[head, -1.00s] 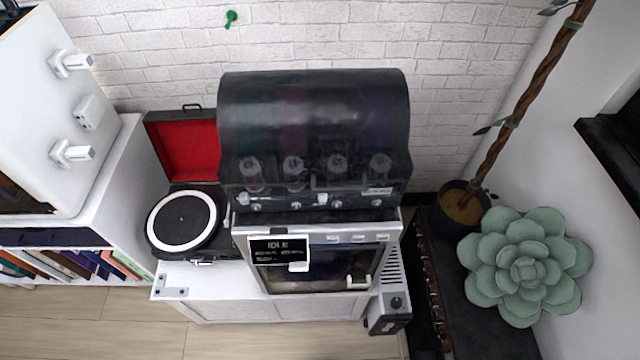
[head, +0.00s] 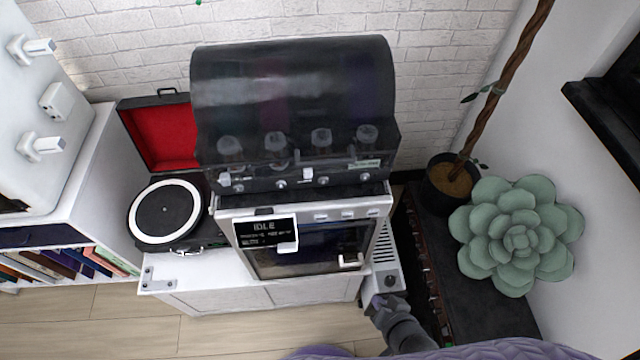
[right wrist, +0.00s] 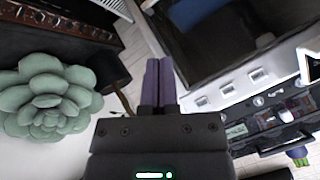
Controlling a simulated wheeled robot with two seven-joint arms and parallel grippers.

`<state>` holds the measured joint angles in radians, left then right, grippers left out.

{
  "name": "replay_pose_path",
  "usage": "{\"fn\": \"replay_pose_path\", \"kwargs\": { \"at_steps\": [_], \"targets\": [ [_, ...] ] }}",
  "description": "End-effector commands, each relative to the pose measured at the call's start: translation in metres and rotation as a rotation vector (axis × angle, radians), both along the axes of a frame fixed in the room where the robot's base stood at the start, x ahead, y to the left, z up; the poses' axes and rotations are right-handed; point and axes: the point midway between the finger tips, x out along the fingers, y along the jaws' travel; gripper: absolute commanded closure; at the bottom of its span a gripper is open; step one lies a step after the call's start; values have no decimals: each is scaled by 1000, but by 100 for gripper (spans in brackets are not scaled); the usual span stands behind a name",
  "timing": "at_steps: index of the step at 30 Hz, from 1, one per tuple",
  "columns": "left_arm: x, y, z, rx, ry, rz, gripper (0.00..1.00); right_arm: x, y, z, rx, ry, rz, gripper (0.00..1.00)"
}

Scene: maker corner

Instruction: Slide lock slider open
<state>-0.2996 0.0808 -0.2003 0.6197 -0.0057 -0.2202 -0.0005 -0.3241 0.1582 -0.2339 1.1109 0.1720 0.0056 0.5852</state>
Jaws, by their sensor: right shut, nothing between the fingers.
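The machine (head: 228,228) has a white front with a screen reading "IDLE" (head: 264,228) and a dark window (head: 300,262). A white tab (head: 288,247) sits at the screen's lower right, and a white handle (head: 350,261) at the window's lower right. A small upright white piece (head: 308,174) shows on the hood's lower front. I cannot tell which of these is the lock slider. My right gripper (head: 376,302) is low, right of the machine front, apart from the handle. In the right wrist view its fingers (right wrist: 160,66) are shut and empty. My left gripper is out of view.
The dark translucent hood (head: 290,90) tops the machine. A record player (head: 165,212) stands at its left. A succulent (head: 518,240) and a potted trunk (head: 452,178) stand on the right. Floor shows in front.

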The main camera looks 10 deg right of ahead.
Motion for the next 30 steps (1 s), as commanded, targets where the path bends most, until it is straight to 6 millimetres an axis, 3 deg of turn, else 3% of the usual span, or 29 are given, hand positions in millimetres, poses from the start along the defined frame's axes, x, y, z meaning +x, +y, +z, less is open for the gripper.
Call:
{"fn": "replay_pose_path", "kwargs": {
  "at_steps": [1, 4, 6, 9, 12, 23, 30],
  "targets": [
    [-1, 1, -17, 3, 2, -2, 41, 30, 6, 16, 135, -121, -86, 100],
    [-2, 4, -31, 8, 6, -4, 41, 76, 19, 73, 455, -328, -230, 100],
    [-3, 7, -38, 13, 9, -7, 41, 94, 25, 111, 659, -428, -284, 100],
    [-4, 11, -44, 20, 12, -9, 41, 106, 31, 151, 878, -509, -319, 100],
    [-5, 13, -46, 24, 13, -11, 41, 109, 33, 171, 987, -543, -329, 100],
    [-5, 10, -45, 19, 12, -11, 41, 113, 34, 177, 1009, -549, -331, 100],
    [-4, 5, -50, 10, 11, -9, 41, 153, 44, 176, 1009, -551, -331, 100]
  ]
}}
